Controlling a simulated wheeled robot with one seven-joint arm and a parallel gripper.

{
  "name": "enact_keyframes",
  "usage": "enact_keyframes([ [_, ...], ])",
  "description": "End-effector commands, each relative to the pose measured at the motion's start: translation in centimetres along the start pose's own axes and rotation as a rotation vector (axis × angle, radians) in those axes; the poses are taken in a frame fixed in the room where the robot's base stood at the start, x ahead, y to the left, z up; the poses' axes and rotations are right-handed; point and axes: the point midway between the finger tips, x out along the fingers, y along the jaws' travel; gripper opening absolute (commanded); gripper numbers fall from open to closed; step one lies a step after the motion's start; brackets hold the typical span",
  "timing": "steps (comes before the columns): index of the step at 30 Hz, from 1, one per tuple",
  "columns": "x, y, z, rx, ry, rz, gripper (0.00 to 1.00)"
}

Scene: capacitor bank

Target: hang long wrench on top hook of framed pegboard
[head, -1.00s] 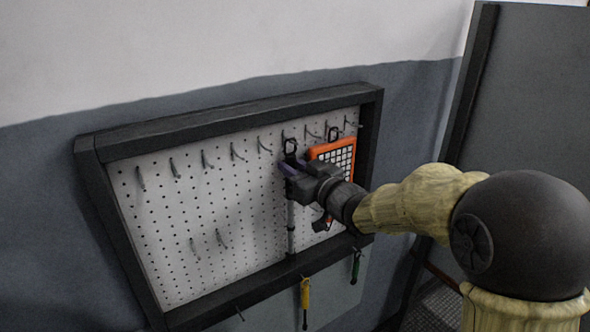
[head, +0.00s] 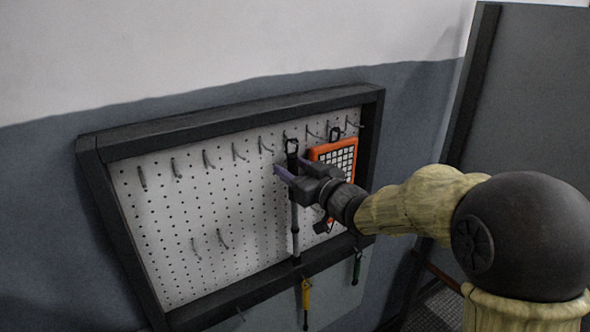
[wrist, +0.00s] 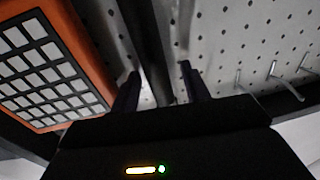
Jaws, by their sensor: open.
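The long wrench (head: 295,220) is a thin dark bar with a ring at its upper end. It stands nearly upright against the white framed pegboard (head: 150,245), its ring at a top-row hook (head: 286,139). The ring seems to be over this hook, but the contact is too small to be sure. My gripper (head: 292,167) is open just below the ring, one finger on each side of the shaft. In the wrist view, the dark shaft runs between the two spread fingers (wrist: 159,82), with a visible gap to the right finger.
An orange-framed grid panel (head: 343,155) hangs close to the right of my gripper. Several empty hooks (head: 207,159) line the board's upper left. The board's left part is mostly clear.

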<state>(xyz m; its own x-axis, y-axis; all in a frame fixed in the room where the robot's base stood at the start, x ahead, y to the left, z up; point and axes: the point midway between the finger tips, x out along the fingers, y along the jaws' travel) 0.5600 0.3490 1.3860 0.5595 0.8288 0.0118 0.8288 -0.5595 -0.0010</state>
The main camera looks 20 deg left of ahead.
Motion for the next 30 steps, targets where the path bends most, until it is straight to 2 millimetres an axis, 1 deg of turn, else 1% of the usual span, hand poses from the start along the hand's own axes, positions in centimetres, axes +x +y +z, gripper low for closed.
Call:
enact_keyframes([
  [5,-0.5,0.1,0.1,0.0,0.0,0.001,0.46],
  [8,-1.5,0.1,0.0,-0.002,0.003,0.002,0.46],
  [10,-2.5,0.1,0.1,-0.002,0.002,0.003,0.46],
  [30,-15.4,0.1,0.1,-0.002,0.002,0.004,0.46],
])
